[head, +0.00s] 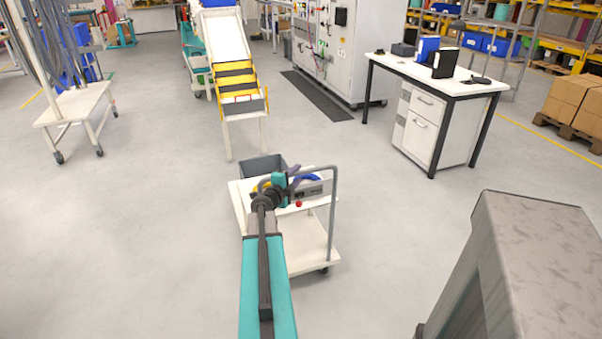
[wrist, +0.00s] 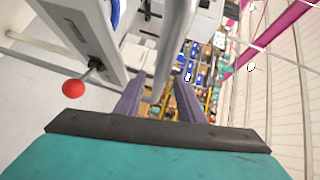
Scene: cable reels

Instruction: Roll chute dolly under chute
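The dolly (head: 313,254) is a white two-shelf cart on castors with a grey tubular push handle (head: 333,205). The chute (head: 226,45) is a white slope with yellow-edged dark steps at its low end, on white legs, beyond the dolly. A clear floor gap separates them. My gripper (head: 293,172) is over the dolly's top, by the handle. In the wrist view its purple fingers (wrist: 160,98) are apart. The grey handle bar (wrist: 176,50) shows between them, with visible gaps. Whether it touches either finger cannot be told.
A grey bin (head: 263,165) and a device with a red knob (wrist: 73,88) are on the dolly's top. A desk (head: 437,78) stands right, a white rack (head: 75,105) left, and a grey cabinet (head: 345,50) behind. A grey block (head: 545,235) fills the near right.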

